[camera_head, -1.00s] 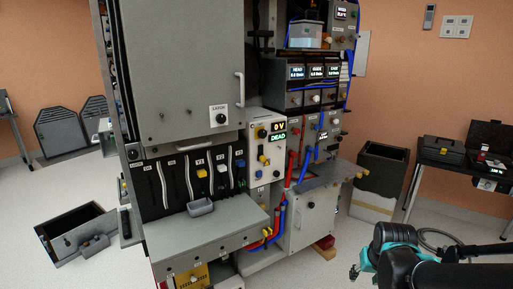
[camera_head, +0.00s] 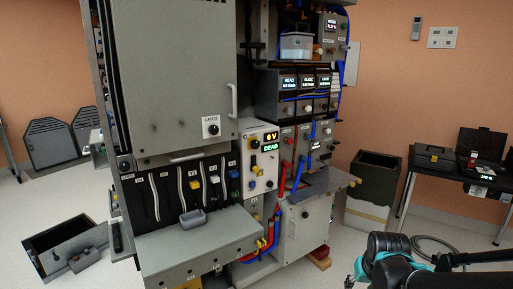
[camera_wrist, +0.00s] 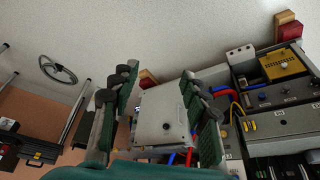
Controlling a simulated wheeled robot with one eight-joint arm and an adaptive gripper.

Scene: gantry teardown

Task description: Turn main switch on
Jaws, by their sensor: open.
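A pale control panel (camera_head: 259,165) stands in the middle of the machine, with a display (camera_head: 270,141) reading 0 V and DEAD. It carries a black knob and yellow and dark controls. I cannot read which control is the main switch. My gripper (camera_wrist: 160,82) is open and empty in the wrist view, its green fingers spread either side of a pale door (camera_wrist: 163,118) with a black knob; contact cannot be told. This looks like the lower cabinet door (camera_head: 298,222) in the head view. There, my arm is at the bottom right, apart from the control panel.
A grey ledge (camera_head: 195,245) with a small tray (camera_head: 193,218) juts out below the lever slots. Red and blue hoses (camera_head: 272,235) run beside the lower cabinet. A dark bin (camera_head: 376,180) and a tool table (camera_head: 440,172) stand right.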

